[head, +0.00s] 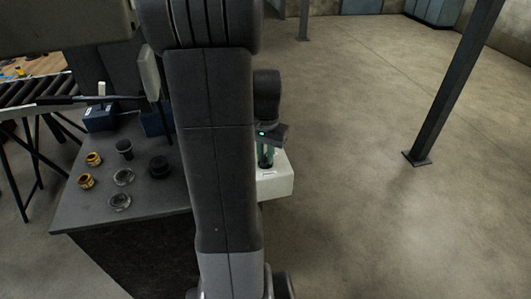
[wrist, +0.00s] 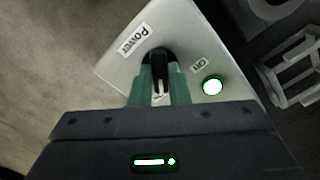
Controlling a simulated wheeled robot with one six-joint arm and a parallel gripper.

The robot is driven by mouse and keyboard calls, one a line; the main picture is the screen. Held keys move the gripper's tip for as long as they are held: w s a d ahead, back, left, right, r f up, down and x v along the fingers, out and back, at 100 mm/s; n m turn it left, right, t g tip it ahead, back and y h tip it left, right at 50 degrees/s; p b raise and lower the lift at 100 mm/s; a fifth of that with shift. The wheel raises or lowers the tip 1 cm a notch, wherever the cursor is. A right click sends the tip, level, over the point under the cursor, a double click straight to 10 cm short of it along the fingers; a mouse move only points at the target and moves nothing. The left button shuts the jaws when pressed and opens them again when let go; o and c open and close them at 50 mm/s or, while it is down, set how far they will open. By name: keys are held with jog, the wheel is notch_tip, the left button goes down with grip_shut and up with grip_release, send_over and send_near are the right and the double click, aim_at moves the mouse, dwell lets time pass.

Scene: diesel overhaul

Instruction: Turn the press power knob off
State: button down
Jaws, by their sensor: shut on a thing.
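The press power knob (wrist: 157,57) is black and sits on a pale control box (wrist: 122,68), next to a label that reads POWER. A round green lamp (wrist: 212,86) on the box is lit, beside a small label that seems to read ON. My gripper (wrist: 160,80) has its green fingers closed on the knob from both sides, and they hide part of it. In the head view the box (head: 277,184) stands at the right end of the bench, with my gripper (head: 265,155) over it. The knob is not clear there.
A dark bench (head: 75,212) holds yellow rings (head: 94,159), clear glass-like rings (head: 120,201), black cylindrical parts (head: 158,167) and a blue box (head: 100,117). A roller conveyor (head: 35,90) is at the left. A steel post (head: 455,85) stands on open floor at the right.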

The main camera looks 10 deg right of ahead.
jog(key=n, duration=0.4)
jog(key=n+p, duration=0.1)
jog(key=n, duration=0.3)
jog(key=shift+n, duration=0.4)
jog(key=n, duration=0.4)
jog(key=shift+n, duration=1.8)
jog(key=c, duration=1.4)
grip_release()
